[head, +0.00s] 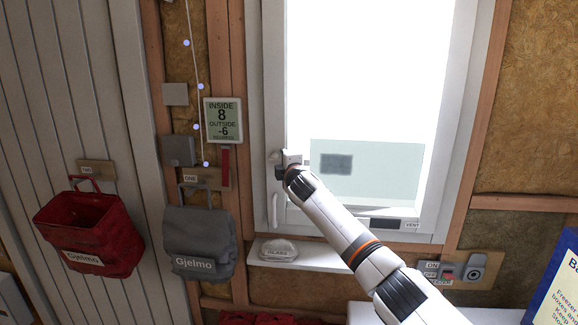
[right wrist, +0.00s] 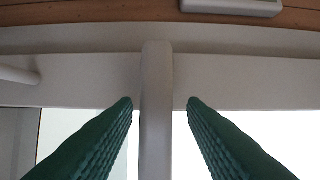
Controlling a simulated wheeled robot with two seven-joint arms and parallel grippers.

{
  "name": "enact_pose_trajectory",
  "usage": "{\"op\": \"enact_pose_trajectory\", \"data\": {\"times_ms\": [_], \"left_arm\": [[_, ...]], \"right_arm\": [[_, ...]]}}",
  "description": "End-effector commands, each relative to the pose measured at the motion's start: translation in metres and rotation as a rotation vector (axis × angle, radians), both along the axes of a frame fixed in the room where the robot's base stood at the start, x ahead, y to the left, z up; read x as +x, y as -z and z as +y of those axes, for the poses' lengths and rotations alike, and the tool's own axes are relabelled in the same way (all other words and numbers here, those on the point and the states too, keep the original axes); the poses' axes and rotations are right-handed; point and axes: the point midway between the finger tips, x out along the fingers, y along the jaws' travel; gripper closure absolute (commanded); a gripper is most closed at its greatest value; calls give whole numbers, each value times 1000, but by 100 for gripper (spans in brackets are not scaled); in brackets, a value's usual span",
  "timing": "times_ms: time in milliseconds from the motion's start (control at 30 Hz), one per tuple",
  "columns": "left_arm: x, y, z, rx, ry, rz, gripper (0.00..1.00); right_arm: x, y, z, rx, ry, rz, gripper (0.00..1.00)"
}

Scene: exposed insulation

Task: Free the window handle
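The window (head: 478,100) has a white frame and bright glass. A white upright handle (head: 274,210) sits low on its left side; a white rod, possibly that handle, shows at the left edge of the right wrist view (right wrist: 18,73). My right gripper (head: 288,160) is at the left side of the frame, above that handle. In the right wrist view its green fingers (right wrist: 160,103) are open, one on each side of a pale bar (right wrist: 157,85), with gaps visible. I cannot tell whether this bar is part of the window handle. My left gripper is out of view.
A translucent panel (head: 385,185) covers the lower glass. A glass dish (head: 278,251) stands on the sill (head: 335,262). Left of the window are a display (head: 223,120), a grey bag (head: 201,243) and a red bag (head: 92,236). A switch panel (head: 485,278) is lower right.

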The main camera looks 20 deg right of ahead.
Motion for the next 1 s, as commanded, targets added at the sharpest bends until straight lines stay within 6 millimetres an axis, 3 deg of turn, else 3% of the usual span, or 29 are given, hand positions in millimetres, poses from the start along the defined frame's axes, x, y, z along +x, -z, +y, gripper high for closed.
{"op": "enact_pose_trajectory", "data": {"times_ms": [267, 700, 1000], "left_arm": [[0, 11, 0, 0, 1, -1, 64], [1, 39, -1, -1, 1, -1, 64], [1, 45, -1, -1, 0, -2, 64]], "right_arm": [[-25, 4, 3, -1, -1, -1, 62], [-95, 4, 12, -2, 1, -1, 62], [-116, 1, 14, -1, 3, 1, 62]]}}
